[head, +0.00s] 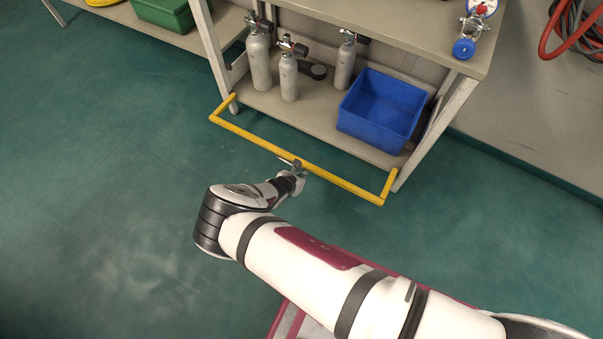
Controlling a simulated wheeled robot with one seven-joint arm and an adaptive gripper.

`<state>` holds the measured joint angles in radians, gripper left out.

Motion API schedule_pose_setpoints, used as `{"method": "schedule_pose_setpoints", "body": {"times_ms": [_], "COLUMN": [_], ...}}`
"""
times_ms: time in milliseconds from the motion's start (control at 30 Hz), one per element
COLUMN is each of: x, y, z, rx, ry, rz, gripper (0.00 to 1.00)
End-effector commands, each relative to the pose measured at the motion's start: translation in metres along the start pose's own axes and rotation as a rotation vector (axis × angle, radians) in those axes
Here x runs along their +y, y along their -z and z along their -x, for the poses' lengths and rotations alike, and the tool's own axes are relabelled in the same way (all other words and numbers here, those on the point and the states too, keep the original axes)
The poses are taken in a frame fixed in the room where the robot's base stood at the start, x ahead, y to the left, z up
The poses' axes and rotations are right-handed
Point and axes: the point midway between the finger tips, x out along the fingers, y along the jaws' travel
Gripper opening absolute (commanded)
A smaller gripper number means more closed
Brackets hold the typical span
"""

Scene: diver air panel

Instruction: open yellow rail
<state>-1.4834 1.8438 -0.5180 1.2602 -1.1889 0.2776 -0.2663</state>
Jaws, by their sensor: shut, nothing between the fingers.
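The yellow rail (247,135) is a U-shaped bar that sticks out level from the front legs of a bench, at about the height of its lower shelf. Its two short ends meet the left and right front legs. My gripper (293,163) is at the middle of the rail's long bar, coming from the front. Its fingertips overlap the bar in the head view. The fingers look small and closed together, and I cannot tell whether they touch the bar.
Behind the rail, the lower shelf (300,117) holds grey cylinders (289,77) and a blue crate (381,108). A gauge with a blue knob (464,48) is on the bench top. A red hose (575,30) lies at upper right. The green floor (100,170) at left is clear.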

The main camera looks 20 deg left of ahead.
Motion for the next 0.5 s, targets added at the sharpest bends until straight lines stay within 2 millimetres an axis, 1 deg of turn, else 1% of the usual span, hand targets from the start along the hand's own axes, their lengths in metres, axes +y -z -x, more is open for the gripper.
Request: {"method": "schedule_pose_setpoints", "body": {"times_ms": [33, 200, 333, 500], "x": [0.000, 0.001, 0.001, 0.001], "y": [-0.009, -0.016, -0.022, -0.024], "z": [0.005, 0.014, 0.019, 0.021], "rx": [0.026, 0.097, 0.102, 0.101], "ry": [0.001, -0.004, -0.005, -0.005], "rz": [-0.006, -0.004, -0.001, -0.002], "gripper": [0.00, 0.00, 0.00, 0.00]}}
